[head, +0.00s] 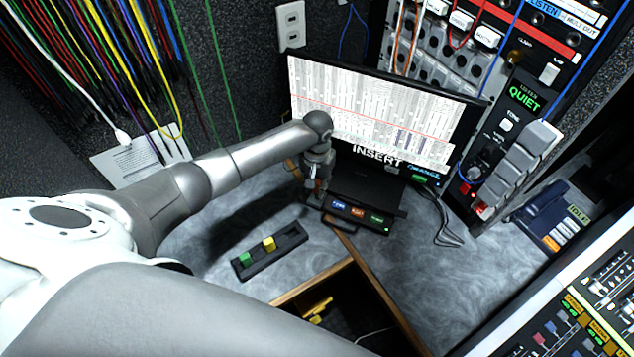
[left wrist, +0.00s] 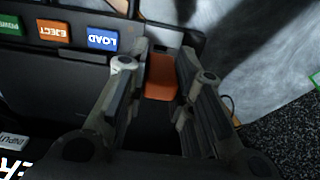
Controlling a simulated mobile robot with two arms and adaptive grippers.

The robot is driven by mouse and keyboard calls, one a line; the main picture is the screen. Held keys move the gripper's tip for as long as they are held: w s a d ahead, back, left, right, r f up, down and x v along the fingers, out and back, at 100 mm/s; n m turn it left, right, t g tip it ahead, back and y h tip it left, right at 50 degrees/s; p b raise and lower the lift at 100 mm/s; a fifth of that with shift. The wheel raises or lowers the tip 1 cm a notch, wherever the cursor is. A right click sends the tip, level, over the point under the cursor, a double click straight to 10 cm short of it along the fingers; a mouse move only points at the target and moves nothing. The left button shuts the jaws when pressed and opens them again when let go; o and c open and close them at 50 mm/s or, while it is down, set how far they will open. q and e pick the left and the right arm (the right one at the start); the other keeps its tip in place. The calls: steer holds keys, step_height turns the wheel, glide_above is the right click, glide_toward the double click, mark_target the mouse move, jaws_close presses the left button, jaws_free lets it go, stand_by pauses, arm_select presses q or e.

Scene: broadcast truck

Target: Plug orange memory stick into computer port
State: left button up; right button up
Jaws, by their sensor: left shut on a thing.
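The orange memory stick (left wrist: 160,78) is between the two fingers of my left gripper (left wrist: 165,70) in the left wrist view, and the gripper is shut on it. In the head view my left gripper (head: 317,188) is at the left end of the black computer (head: 367,190), hiding that part of it. The computer's front has blue LOAD, orange EJECT and green POWER buttons, and it also shows in the left wrist view (left wrist: 40,75). I cannot tell whether the stick is inside a port. My right gripper is not in view.
A black holder (head: 285,252) with a green stick (head: 245,258) and a yellow stick (head: 268,243) lies on the grey desk. An open drawer (head: 355,318) is in front, with yellow items inside. A monitor (head: 380,110) reading INSERT ORANGE stands behind the computer. A phone (head: 545,215) is at right.

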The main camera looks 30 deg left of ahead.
arm_select(q)
steer(key=shift+f+b, duration=0.8)
steer(key=shift+f, duration=0.55)
steer(key=o, duration=0.9)
steer(key=shift+c, duration=0.2)
steer(key=shift+r, duration=0.2)
step_height(320, 180, up, 12)
steer(key=shift+f, duration=0.2)
steer(key=shift+d, duration=0.1)
